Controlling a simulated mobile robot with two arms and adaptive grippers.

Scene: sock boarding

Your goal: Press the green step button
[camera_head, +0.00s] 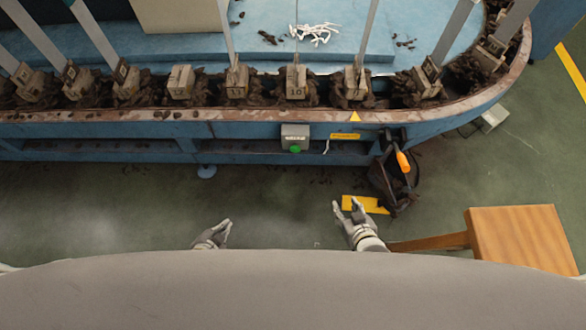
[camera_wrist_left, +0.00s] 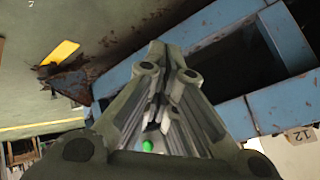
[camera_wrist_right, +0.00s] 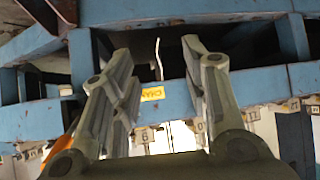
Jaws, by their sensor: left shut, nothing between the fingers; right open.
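My left gripper (camera_head: 226,224) is shut and empty, in front of the frame, below and left of the button in the head view. It also shows in the left wrist view (camera_wrist_left: 160,88). My right gripper (camera_head: 346,206) is open and empty, below and right of the button. Its fingers show apart in the right wrist view (camera_wrist_right: 160,60).
The blue conveyor (camera_head: 120,130) carries several numbered blocks with upright boards. A dark bin with an orange handle (camera_head: 403,161) hangs right of the box. A wooden stool (camera_head: 530,238) stands at the right. A yellow floor plate (camera_head: 365,204) lies near my right gripper. The floor between is clear.

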